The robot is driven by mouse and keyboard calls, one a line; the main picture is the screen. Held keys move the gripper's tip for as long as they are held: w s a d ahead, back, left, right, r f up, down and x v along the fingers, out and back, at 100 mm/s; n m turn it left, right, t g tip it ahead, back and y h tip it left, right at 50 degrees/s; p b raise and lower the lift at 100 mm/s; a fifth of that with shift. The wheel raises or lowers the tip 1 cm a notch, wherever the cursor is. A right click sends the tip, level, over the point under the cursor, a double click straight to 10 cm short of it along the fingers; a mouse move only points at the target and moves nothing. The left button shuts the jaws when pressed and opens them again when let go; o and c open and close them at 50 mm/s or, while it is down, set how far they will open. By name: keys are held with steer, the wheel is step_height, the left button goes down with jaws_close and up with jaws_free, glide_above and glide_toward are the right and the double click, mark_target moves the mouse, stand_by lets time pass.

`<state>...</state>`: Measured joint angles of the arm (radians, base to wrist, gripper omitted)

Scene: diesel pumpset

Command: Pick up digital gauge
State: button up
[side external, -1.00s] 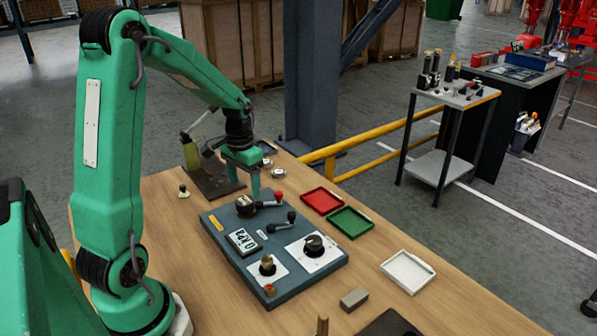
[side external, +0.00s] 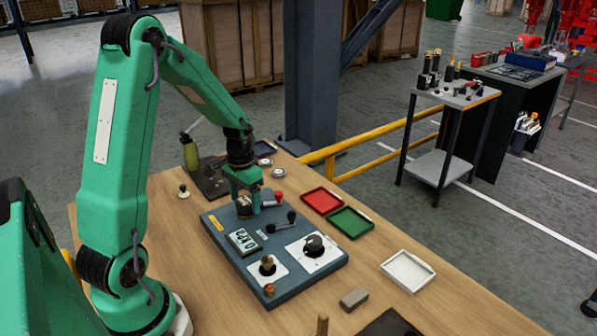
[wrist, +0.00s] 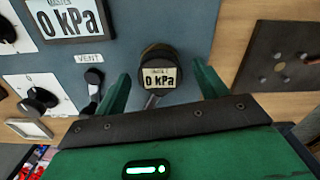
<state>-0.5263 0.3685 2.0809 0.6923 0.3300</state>
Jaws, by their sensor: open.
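The digital gauge (wrist: 160,70) is a round black knob-like body with a pale display reading 0 kPa. It stands upright on the blue-grey panel (wrist: 185,25). In the side view the gauge (side external: 244,207) is at the panel's far left part, partly hidden by a finger. My gripper (wrist: 162,80) is open, with one green finger on each side of the gauge. In the side view my gripper (side external: 246,200) is low over the panel at the gauge. I cannot tell whether the fingers touch it.
Red (side external: 321,201), green (side external: 351,221) and white (side external: 407,271) trays lie to the right. A grey block (side external: 354,298) lies in front.

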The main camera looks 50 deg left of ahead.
mark_target(246, 201)
steer(key=c, duration=1.3)
steer(key=shift+r, duration=0.15)
steer(key=shift+r, duration=0.5)
steer(key=r, duration=0.3)
steer(key=shift+d+r, duration=0.1)
steer(key=shift+d, duration=0.15)
steer(key=d+r, duration=0.6)
steer(key=d, duration=0.5)
steer(key=shift+r, duration=0.25)
